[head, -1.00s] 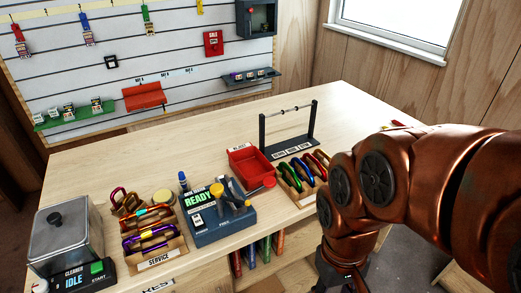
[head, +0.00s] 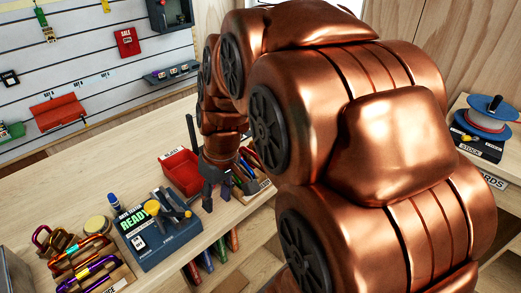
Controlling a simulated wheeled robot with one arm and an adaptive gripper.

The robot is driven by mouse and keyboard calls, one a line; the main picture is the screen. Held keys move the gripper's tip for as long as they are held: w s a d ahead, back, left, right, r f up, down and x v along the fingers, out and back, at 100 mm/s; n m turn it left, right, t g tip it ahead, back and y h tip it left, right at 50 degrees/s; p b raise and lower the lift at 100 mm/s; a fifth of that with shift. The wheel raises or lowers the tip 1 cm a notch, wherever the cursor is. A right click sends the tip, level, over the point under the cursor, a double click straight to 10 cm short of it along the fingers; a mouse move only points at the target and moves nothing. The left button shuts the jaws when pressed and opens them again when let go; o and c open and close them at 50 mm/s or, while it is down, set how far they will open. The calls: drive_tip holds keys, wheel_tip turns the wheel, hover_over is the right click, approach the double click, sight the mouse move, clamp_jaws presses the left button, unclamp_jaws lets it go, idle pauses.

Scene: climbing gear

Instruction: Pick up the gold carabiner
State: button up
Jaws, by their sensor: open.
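My gripper (head: 217,188) is at the end of my copper arm, pointing down beside the right-hand carabiner tray (head: 252,192). Its dark fingers look apart, with nothing seen between them. The tray holds several coloured carabiners, partly hidden by my wrist; I cannot make out a gold one among them. A gold-brown carabiner (head: 60,241) stands with a dark red one in the service tray (head: 118,282) at the lower left, well away from my gripper. Purple and orange carabiners lie in front of it.
A red bin (head: 180,172) is just left of my gripper. A blue READY device (head: 160,238) with tools stands between the trays. A black stand (head: 191,132) is behind, mostly hidden by my arm. A spool (head: 487,115) is at the right. The back left tabletop is clear.

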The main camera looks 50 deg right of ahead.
drive_tip(key=shift+t, duration=0.9)
drive_tip(key=w+d, duration=0.1)
drive_tip(key=d, duration=0.2)
drive_tip(key=w+d, duration=0.2)
drive_tip(key=d, duration=0.2)
drive_tip(key=w+d+r, duration=0.1)
drive_tip(key=w+d, duration=0.1)
drive_tip(key=d, duration=0.1)
drive_tip(key=shift+w+d, duration=0.1)
drive_tip(key=shift+d, duration=0.15)
drive_tip(key=shift+t+h, duration=0.8)
drive_tip(key=d, duration=0.9)
drive_tip(key=w+d, duration=0.1)
drive_tip(key=d, duration=0.3)
drive_tip(key=shift+w+d+r+p, duration=0.1)
drive_tip(key=shift+d+r+p, duration=0.1)
drive_tip(key=shift+r+p, duration=0.1)
drive_tip(key=shift+w+d+p+x, duration=0.15)
drive_tip(key=shift+p+x, duration=0.7)
drive_tip(key=shift+x, duration=1.05)
drive_tip(key=shift+w+d+p+x, duration=0.15)
drive_tip(key=shift+p+x, duration=0.65)
drive_tip(key=shift+x, duration=1.1)
clamp_jaws()
